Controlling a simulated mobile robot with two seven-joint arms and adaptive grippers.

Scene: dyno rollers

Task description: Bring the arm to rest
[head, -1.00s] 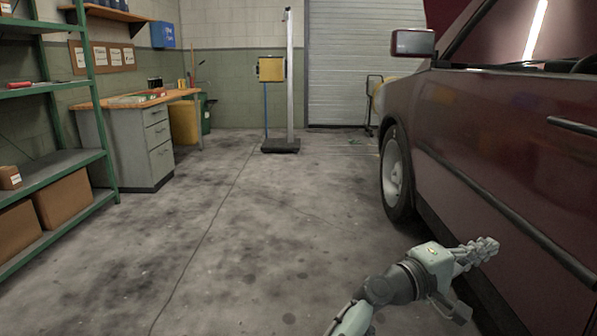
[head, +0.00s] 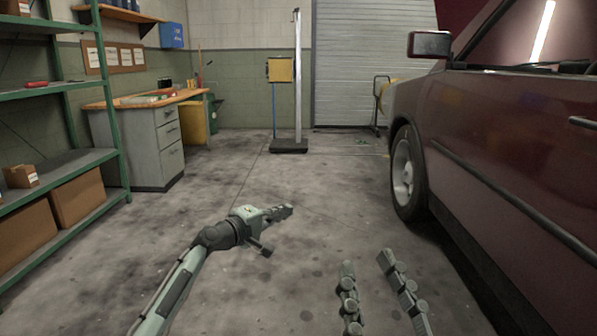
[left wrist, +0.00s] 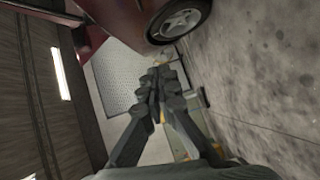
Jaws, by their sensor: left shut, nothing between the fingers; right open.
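My left gripper (head: 289,210) reaches in from the lower left of the head view, over bare floor. Its fingers are shut together with nothing between them, and it points to the right. In the left wrist view its fingers (left wrist: 155,78) meet at their tips. My right gripper (head: 366,262) shows at the bottom of the head view, right of the left one. Its two fingers stand apart, open and empty, and the rest of that arm is out of view.
A dark red car (head: 520,160) stands along the right side. A green shelf rack (head: 70,165) with boxes is at the left, with a workbench (head: 145,145) behind it. A post on a dark base (head: 289,145) stands ahead. The concrete floor between is clear.

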